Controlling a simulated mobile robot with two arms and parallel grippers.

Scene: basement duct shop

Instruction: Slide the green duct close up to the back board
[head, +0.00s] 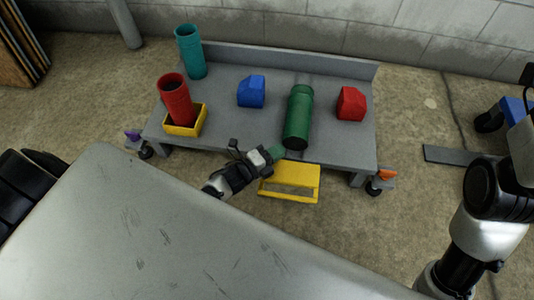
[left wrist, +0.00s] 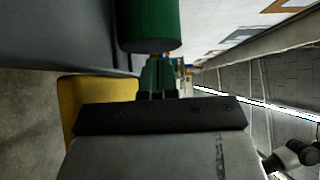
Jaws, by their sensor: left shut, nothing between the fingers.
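The green duct (head: 299,112) lies on the grey cart, its dark near end towards me and its far end pointing at the back board (head: 270,60). A strip of bare deck shows between the far end and the board. My left gripper (head: 277,152) is shut and empty, just in front of the duct's near end and a little left of it. In the left wrist view its shut fingers (left wrist: 158,74) point at the duct's end (left wrist: 150,28); I cannot tell whether they touch it. My right arm shows at the right, but its fingers are out of view.
On the cart deck (head: 225,110) a blue block (head: 251,91) stands left of the duct and a red block (head: 351,103) right of it. A red duct (head: 175,97) leans in a yellow bin (head: 187,128); a teal duct (head: 190,50) stands behind. A yellow step (head: 290,184) is in front.

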